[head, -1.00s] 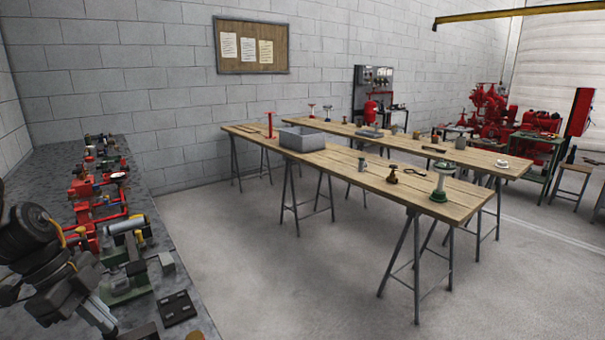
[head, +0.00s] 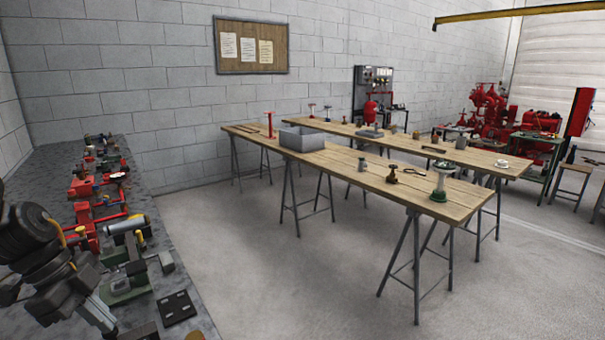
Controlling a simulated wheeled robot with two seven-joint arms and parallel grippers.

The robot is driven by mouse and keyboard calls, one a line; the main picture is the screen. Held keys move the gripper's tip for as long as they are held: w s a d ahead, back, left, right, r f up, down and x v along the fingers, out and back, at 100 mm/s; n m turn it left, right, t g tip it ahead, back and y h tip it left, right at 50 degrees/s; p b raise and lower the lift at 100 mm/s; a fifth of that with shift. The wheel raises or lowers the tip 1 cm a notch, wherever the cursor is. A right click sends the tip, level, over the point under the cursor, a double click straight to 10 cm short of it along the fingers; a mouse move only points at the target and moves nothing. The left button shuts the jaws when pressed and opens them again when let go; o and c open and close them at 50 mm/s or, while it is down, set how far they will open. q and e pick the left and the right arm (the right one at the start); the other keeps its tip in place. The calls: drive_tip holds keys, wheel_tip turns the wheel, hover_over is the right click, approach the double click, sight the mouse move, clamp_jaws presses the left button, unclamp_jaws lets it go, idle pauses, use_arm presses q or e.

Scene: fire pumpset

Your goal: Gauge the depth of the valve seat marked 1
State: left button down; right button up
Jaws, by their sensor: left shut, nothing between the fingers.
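My left gripper (head: 104,316) is at the lower left, at the end of my dark arm, over the front part of the grey workbench (head: 200,322). It is shut with nothing in it. My right gripper is out of view. I cannot make out a valve seat marked 1 or any number marks at this size. A depth gauge cannot be told apart among the small tools. A green-based fixture (head: 128,287) lies beside my left gripper, partly hidden by my arm. A green and white valve part (head: 439,184) and a brown valve part (head: 392,175) stand on the nearer wooden table (head: 340,170).
Red fittings (head: 88,215) and several small tools crowd the workbench. A black plate (head: 178,307) lies near its edge. A grey bin (head: 301,139) sits on the nearer table. Red pump machinery (head: 487,108) stands at the back right. The floor between bench and tables is clear.

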use_arm(q)
drive_tip(key=shift+s+f, duration=0.4)
drive_tip(key=shift+f, duration=0.05)
drive_tip(key=shift+w+r+p, duration=0.2)
drive_tip(key=shift+r+p, duration=0.25)
drive_tip(key=shift+w+r+p, duration=0.15)
drive_tip(key=shift+r+p, duration=1.6)
drive_tip(key=shift+r, duration=1.45)
